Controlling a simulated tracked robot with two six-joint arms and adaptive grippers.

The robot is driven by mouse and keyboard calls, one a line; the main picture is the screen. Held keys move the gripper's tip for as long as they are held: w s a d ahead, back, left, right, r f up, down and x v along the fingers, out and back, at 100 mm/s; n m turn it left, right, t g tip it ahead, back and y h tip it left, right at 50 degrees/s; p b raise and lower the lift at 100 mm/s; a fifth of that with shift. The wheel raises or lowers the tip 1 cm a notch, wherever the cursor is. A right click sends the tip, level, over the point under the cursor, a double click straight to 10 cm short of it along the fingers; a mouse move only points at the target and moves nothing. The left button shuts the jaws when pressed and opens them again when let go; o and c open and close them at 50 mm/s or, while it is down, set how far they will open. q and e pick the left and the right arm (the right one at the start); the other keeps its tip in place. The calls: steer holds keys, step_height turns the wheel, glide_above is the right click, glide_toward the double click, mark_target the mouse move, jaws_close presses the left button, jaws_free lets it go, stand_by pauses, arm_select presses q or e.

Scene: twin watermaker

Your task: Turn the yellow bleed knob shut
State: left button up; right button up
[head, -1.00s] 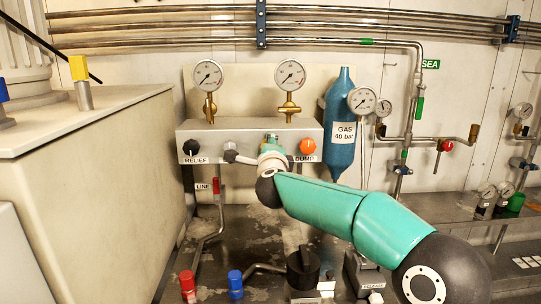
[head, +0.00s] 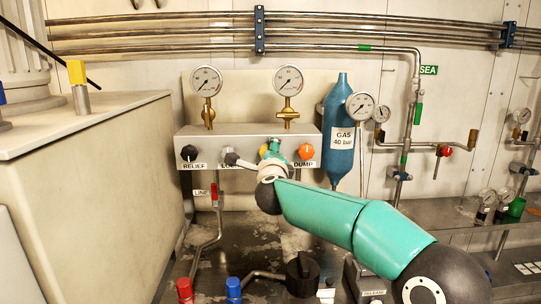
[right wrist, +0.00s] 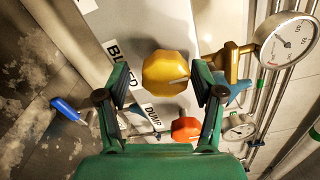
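The yellow bleed knob (right wrist: 166,73) fills the middle of the right wrist view, next to a BLEED label. In the head view, only a yellow sliver of it (head: 263,150) shows beside my right gripper (head: 271,154), which is at the front of the grey panel (head: 240,131). In the right wrist view, my right gripper (right wrist: 159,80) is open, with one finger on each side of the knob. A gap shows on the left side; contact on the right side is unclear. My left gripper is out of view.
An orange DUMP knob (head: 306,151) sits close beside the gripper, and a black RELIEF knob (head: 189,153) at the panel's left. Two gauges (head: 206,81) stand above. A blue gas bottle (head: 339,120) hangs to the right. A beige cabinet (head: 100,200) stands left.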

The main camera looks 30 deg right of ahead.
steer(key=shift+a+r, duration=0.1)
steer(key=shift+r, duration=0.05)
steer(key=v, duration=1.2)
stand_by(0.4)
